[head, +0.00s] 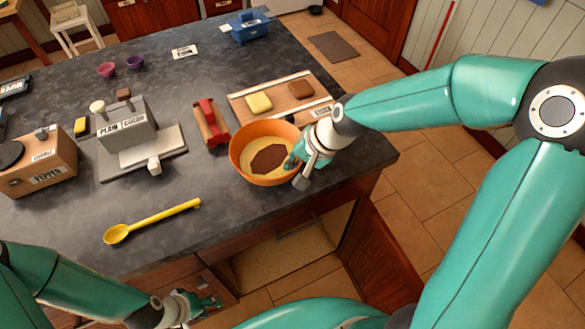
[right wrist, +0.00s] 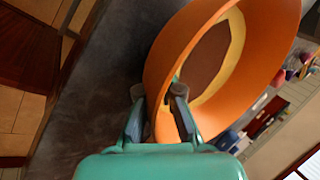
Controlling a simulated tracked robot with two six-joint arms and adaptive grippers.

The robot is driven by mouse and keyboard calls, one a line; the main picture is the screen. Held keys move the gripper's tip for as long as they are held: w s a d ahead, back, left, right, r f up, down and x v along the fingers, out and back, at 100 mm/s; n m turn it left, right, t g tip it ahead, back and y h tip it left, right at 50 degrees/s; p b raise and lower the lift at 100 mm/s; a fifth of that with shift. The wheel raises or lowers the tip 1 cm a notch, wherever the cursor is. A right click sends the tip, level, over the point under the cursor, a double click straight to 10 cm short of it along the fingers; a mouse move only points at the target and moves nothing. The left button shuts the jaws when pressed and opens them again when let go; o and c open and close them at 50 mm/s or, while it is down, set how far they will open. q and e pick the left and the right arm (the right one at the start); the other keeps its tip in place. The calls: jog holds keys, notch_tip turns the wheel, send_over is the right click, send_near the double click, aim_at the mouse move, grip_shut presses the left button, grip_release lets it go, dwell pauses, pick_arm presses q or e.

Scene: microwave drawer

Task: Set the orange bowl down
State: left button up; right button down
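The orange bowl (head: 262,128) is at the right front part of the dark counter, with a pale yellow and brown inside. My right gripper (head: 294,163) is at its right rim. In the right wrist view, the fingers (right wrist: 158,100) sit on either side of the bowl wall (right wrist: 165,55) and pinch it. I cannot tell whether the bowl's underside touches the counter. My left gripper (head: 208,301) is low in front of the counter, near the cabinet front, apart from the bowl. Its fingers are too small to read.
Behind the bowl is a board (head: 280,97) with yellow and brown blocks. A red-topped block (head: 210,122) and a grey scale-like device (head: 130,140) stand left. A yellow spoon (head: 150,220) lies on the dark counter (head: 200,245), with bare space around it. A cabinet door (head: 385,245) stands open below.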

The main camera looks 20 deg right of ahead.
jog(key=shift+w+f, duration=0.1)
jog(key=shift+f, duration=0.7)
jog(key=c, duration=1.8)
grip_release()
jog(key=shift+f, duration=0.1)
jog(key=o, duration=0.5)
jog(key=v, duration=1.2)
